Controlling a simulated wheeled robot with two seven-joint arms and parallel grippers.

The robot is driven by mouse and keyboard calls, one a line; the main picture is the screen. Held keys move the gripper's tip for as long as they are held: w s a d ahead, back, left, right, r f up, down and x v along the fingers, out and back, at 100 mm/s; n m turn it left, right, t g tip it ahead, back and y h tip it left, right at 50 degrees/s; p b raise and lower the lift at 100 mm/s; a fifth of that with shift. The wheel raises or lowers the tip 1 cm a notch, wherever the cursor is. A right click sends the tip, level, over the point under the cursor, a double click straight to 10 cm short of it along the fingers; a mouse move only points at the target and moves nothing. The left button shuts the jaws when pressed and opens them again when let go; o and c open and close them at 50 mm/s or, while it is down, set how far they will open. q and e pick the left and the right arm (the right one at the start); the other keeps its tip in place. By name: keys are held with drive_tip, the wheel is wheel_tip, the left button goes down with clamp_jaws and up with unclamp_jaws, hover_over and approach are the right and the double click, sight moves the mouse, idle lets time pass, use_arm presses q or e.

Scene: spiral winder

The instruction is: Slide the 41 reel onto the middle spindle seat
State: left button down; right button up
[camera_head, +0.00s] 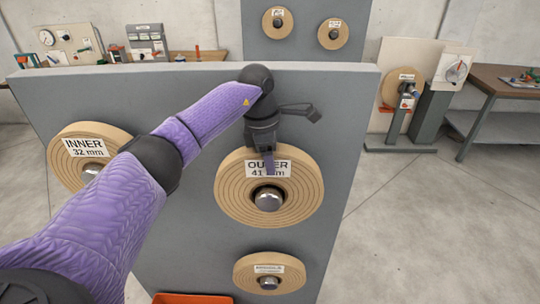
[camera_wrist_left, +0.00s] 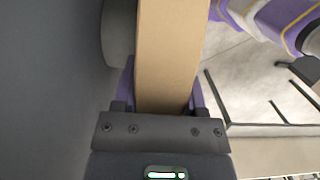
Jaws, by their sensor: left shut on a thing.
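The tan reel labelled OUTER 41 mm (camera_head: 232,200) is at the middle of the grey panel in the head view, its face toward me. A shiny spindle end (camera_head: 268,198) shows in its central hole. My left gripper (camera_head: 268,160) comes down from above and is shut on the reel's upper rim, with a finger over the label. In the left wrist view the reel's edge (camera_wrist_left: 168,55) lies between the fingers. A gap with a grey round part (camera_wrist_left: 118,35) separates it from the panel. How deep the spindle sits in the hole is hidden. My right gripper is not seen.
The reel labelled INNER 32 mm (camera_head: 62,172) hangs at left, partly behind my arm. Another labelled reel (camera_head: 245,278) hangs below. An orange bin (camera_head: 190,298) shows at the bottom edge.

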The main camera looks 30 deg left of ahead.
use_arm(q)
drive_tip(key=shift+s+d+r, duration=0.2)
drive_tip(key=shift+s, duration=0.1)
drive_tip(key=s+d+p, duration=0.4)
drive_tip(key=s+d, duration=0.1)
drive_tip(key=s, duration=0.4)
drive_tip(key=s+d+p, duration=0.3)
drive_tip(key=s+d, duration=0.3)
drive_tip(key=s, duration=0.2)
drive_tip(key=shift+s+r+p, duration=0.35)
drive_tip(key=shift+r, duration=0.1)
